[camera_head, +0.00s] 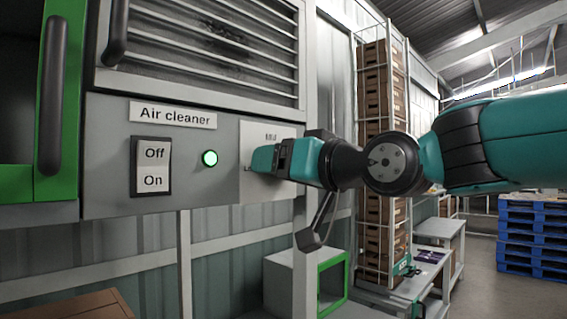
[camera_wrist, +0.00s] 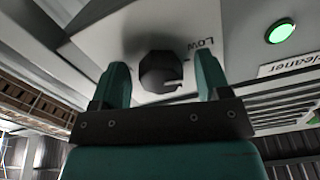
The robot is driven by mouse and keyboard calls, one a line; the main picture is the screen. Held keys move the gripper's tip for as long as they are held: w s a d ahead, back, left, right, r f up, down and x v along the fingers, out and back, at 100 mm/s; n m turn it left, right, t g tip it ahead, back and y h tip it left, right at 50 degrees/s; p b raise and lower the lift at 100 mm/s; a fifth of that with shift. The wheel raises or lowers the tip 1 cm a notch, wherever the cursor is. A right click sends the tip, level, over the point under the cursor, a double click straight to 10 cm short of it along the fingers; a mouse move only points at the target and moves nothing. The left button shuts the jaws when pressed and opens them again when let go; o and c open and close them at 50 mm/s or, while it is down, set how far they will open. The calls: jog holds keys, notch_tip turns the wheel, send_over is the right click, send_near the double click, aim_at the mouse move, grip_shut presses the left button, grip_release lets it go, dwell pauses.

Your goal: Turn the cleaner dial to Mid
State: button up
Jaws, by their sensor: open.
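The cleaner dial (camera_wrist: 160,72) is a black faceted knob with a white mark, on a pale plate under the air cleaner grille. In the wrist view it sits between the two teal fingers of my gripper (camera_wrist: 161,80), which is open around it. I cannot tell whether either finger touches the knob. The word Low (camera_wrist: 197,44) is printed beside the knob. In the head view my gripper (camera_head: 266,158) is at the dial plate (camera_head: 258,132) and hides the knob. A partly readable Mid label (camera_head: 271,137) shows above the gripper.
A green lamp (camera_head: 210,158) is lit left of the dial plate. An Off/On switch (camera_head: 151,167) and an Air cleaner sign (camera_head: 173,115) are further left. A rack of brown crates (camera_head: 383,215) and blue pallets (camera_head: 533,238) stand to the right.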

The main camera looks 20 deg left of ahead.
jog(key=c, duration=0.9)
jog(key=shift+m, duration=0.3)
jog(key=shift+s+a+r+m, duration=0.1)
jog(key=shift+m, duration=3.7)
jog(key=shift+s+r+m, duration=0.1)
jog(key=shift+m, duration=3.7)
jog(key=o, duration=0.9)
